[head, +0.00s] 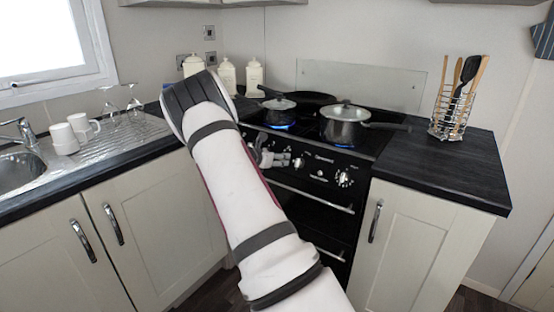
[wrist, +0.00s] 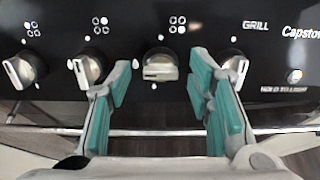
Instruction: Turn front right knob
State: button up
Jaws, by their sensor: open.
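The stove's control panel has a row of silver knobs. In the wrist view, one knob (wrist: 160,66) with a burner symbol above it lies between my fingertips, its grip bar level. Two more knobs, one just left (wrist: 86,70) and one at far left (wrist: 25,69), also have burner symbols. In the head view, my gripper (head: 272,158) is at the panel's left part, partly behind my arm.
A knob by the GRILL label (wrist: 236,66) is close to my right finger. A lidded pot (head: 344,126) and a smaller pan (head: 278,109) stand over blue flames. An oven handle (head: 312,196) runs below the panel. Worktops flank the stove.

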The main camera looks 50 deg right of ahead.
jog(key=shift+d+f, duration=0.1)
jog(key=shift+d, duration=0.05)
jog(key=shift+c, duration=0.4)
grip_shut()
jog(key=m+b, duration=1.8)
jog(key=b, duration=0.1)
jog(key=shift+f+g+y, duration=0.1)
jog(key=shift+g+y, duration=0.2)
